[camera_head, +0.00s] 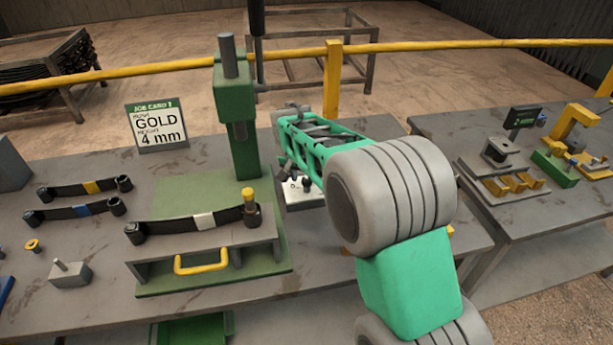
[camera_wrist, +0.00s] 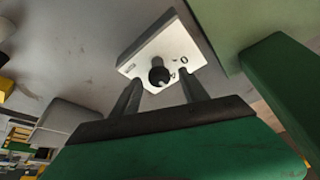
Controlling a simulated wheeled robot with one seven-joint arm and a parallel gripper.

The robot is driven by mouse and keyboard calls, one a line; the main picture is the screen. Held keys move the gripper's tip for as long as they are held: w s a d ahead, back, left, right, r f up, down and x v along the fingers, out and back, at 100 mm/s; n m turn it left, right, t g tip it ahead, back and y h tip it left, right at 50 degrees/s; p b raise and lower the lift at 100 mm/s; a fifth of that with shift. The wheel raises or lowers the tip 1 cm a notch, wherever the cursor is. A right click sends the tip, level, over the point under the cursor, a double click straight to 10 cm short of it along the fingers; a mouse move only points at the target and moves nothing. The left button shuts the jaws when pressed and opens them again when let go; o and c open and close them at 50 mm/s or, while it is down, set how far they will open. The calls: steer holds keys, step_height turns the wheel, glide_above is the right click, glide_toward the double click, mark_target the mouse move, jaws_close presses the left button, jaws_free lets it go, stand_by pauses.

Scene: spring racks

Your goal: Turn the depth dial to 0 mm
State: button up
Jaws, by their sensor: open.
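The depth dial is a dark round knob (camera_wrist: 158,75) on a white plate (camera_wrist: 182,47) with small dark marks. One mark beside the knob looks like a 0; the knob's exact setting is too small to read. In the head view the white plate (camera_head: 303,195) shows on the table right of the green press, partly hidden behind my arm. My gripper (camera_wrist: 160,90) is open, its two dark fingers pointing toward the plate, one on each side of the knob. I cannot tell whether they touch it.
The green press (camera_head: 237,110) stands just left of the dial, bearing a leaf spring (camera_head: 190,225) with a white band. A job card (camera_head: 157,125) reads GOLD, 4 mm. More leaf springs (camera_head: 85,187) lie at left. A second table (camera_head: 560,210) with fixtures stands right.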

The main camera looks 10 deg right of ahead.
steer(key=shift+c, duration=0.3)
jaws_close()
steer(key=shift+n, duration=0.3)
steer(key=n+y+b, duration=0.1)
steer(key=n, duration=0.1)
steer(key=n+y+b, duration=0.1)
steer(key=n, duration=0.1)
steer(key=shift+d+t, duration=0.2)
steer(key=shift+t, duration=0.1)
steer(key=shift+d+n+y, duration=0.1)
steer(key=shift+n+y, duration=0.4)
steer(key=shift+n, duration=0.85)
steer(key=shift+n+y, duration=0.5)
steer(key=shift+n, duration=0.85)
steer(key=shift+o, duration=0.3)
jaws_free()
